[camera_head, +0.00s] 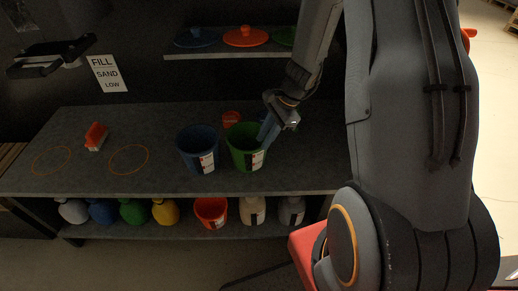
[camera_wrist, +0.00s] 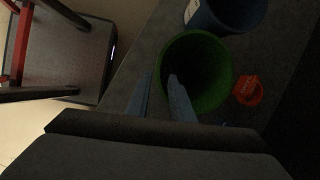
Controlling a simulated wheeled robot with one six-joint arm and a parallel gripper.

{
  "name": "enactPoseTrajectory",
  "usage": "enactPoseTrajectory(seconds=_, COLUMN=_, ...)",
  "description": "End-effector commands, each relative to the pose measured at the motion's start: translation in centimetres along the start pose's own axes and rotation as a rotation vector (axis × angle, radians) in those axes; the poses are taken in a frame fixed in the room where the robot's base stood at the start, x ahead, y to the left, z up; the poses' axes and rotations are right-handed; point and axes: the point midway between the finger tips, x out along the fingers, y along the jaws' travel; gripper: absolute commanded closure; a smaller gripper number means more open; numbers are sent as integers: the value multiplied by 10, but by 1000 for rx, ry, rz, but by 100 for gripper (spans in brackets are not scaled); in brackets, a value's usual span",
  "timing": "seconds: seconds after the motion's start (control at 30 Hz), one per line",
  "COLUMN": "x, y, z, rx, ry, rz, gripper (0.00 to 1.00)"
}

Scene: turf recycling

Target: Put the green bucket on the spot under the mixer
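The green bucket (camera_head: 243,155) stands upright on the grey bench (camera_head: 300,170), right of the blue bucket. My gripper (camera_head: 268,133) is at its right rim. In the wrist view the green bucket (camera_wrist: 211,82) looks empty. There my gripper (camera_wrist: 160,78) has its fingers apart, one inside the bucket and one outside, with the rim between them. A gap shows between the fingertips. Two orange ring marks, a left one (camera_head: 52,174) and a right one (camera_head: 128,173), lie on the bench's left. A dark device (camera_head: 50,58) hangs above them; I cannot tell surely that it is the mixer.
The blue bucket (camera_head: 196,150) stands close to the green one. A small orange container (camera_head: 231,118) is behind. An orange-red object (camera_head: 96,136) stands between the ring marks. The bench between the right ring and blue bucket is clear.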

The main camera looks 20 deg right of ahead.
Motion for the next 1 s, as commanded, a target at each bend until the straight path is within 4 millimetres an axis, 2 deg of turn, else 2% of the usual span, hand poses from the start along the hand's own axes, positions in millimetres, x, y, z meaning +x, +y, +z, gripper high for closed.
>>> enactPoseTrajectory(seconds=0.1, x=-17, y=-1, z=0, rx=0, ry=0, rz=-2, gripper=79)
enactPoseTrajectory(seconds=0.27, x=-29, y=0, z=0, rx=-2, ry=1, rz=0, gripper=79)
enactPoseTrajectory(seconds=0.37, x=-36, y=4, z=7, rx=-52, ry=12, rz=11, gripper=79)
enactPoseTrajectory(seconds=0.43, x=-44, y=13, z=18, rx=-145, ry=33, rz=31, gripper=79)
enactPoseTrajectory(seconds=0.57, x=-66, y=41, z=49, rx=-447, ry=97, rz=97, gripper=79)
enactPoseTrajectory(seconds=0.7, x=-91, y=79, z=78, rx=-839, ry=174, rz=184, gripper=79)
enactPoseTrajectory(seconds=0.9, x=-116, y=118, z=101, rx=-1278, ry=253, rz=285, gripper=79)
enactPoseTrajectory(seconds=1.0, x=-121, y=129, z=105, rx=-1402, ry=274, rz=316, gripper=79)
